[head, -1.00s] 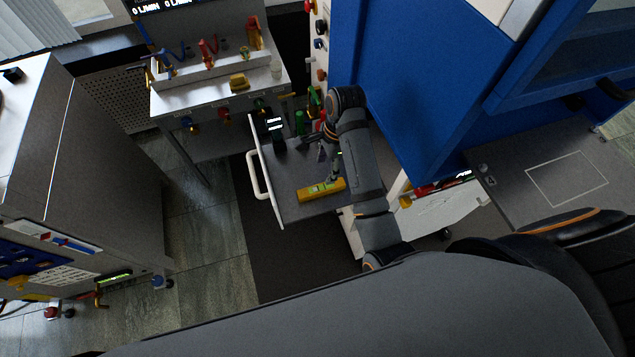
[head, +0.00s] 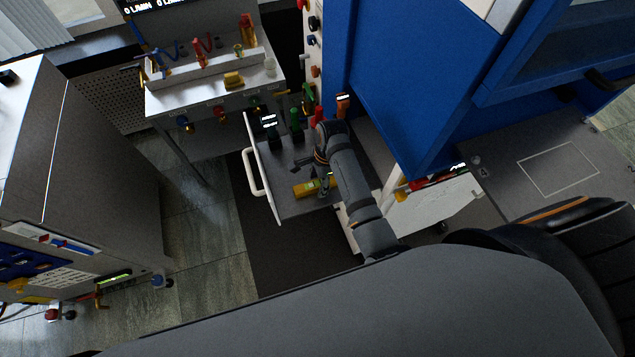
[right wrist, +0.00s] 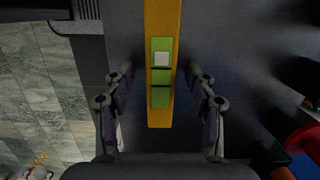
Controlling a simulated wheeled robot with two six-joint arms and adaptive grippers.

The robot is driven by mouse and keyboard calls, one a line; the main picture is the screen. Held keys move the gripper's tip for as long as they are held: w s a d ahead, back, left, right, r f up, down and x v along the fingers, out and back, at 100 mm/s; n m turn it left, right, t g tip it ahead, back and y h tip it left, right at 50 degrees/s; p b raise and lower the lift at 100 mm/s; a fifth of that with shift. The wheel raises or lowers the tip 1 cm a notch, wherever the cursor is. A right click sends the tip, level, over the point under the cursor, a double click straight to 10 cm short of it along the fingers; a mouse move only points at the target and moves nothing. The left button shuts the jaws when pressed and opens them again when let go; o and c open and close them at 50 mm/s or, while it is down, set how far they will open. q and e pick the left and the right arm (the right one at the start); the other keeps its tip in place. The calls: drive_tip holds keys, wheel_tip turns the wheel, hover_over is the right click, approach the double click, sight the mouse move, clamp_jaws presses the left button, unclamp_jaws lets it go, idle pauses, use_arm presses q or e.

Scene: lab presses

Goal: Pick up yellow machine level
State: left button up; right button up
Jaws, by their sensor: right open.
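The yellow machine level (head: 305,189) lies in an open drawer (head: 284,207), partly hidden by my right gripper in the head view. In the right wrist view the level (right wrist: 162,110) runs lengthwise up the picture, with green windows and a pale square on its face. My right gripper (head: 325,180) is over the level. In the right wrist view my right gripper (right wrist: 161,76) is open, with one finger on each side of the level and gaps between. Whether the fingertips reach down beside it I cannot tell. My left gripper is not in view.
Dark and green-topped items (head: 296,124) stand at the drawer's back. The blue press cabinet (head: 410,80) rises to the right. A white bench (head: 215,95) with tools stands behind. In the right wrist view a red round part (right wrist: 306,140) is at the right. Floor left of the drawer is clear.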

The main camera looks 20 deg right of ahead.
clamp_jaws()
idle(0.3)
drive_tip(key=shift+w, duration=0.1)
